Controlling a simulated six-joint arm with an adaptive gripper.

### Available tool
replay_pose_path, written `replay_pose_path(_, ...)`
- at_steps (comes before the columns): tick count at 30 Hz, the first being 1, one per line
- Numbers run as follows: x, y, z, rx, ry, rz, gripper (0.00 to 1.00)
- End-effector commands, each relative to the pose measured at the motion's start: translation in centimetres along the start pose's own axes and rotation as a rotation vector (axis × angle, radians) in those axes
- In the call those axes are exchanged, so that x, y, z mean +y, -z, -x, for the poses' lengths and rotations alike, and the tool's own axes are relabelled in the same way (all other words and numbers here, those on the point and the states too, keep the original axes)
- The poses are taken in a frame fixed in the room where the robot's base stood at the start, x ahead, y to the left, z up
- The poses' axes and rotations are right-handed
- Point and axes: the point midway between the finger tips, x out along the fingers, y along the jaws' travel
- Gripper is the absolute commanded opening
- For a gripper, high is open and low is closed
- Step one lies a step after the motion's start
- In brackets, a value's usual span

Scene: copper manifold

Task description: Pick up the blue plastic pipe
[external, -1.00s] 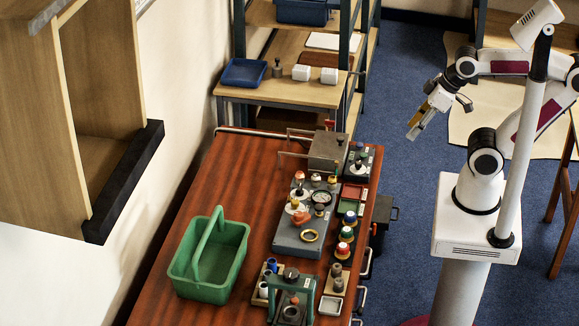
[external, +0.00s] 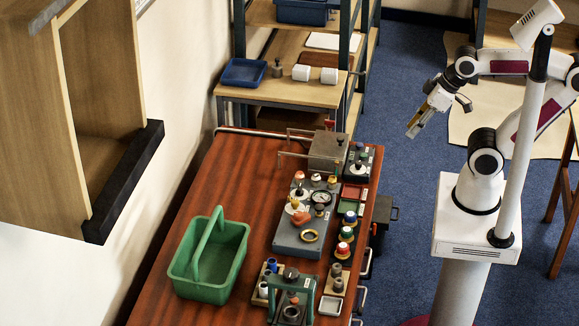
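A small blue cylinder (external: 272,264), which looks like the blue plastic pipe, stands upright at the back of a light wooden block (external: 263,291) on the bench. It is beside the green-framed press, to the right of the green basket. My gripper (external: 413,131) hangs over the blue floor, well to the right of the bench and far from the pipe. It points down and to the left. Nothing shows held in it, but its fingers are too small to tell whether they are apart.
The green basket (external: 178,269) with a raised handle stands on the left of the brown bench (external: 190,204). Wood to the basket's upper right is clear.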

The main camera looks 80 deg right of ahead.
Motion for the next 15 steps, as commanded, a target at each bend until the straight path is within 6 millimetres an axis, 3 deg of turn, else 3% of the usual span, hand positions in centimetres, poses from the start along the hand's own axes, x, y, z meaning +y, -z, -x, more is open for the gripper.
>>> replay_pose_path(8,-2.1,3.0,-1.0,0.030,0.061,0.006,0.22)
replay_pose_path(15,-5.8,7.8,-2.7,0.085,0.154,-0.001,0.22)
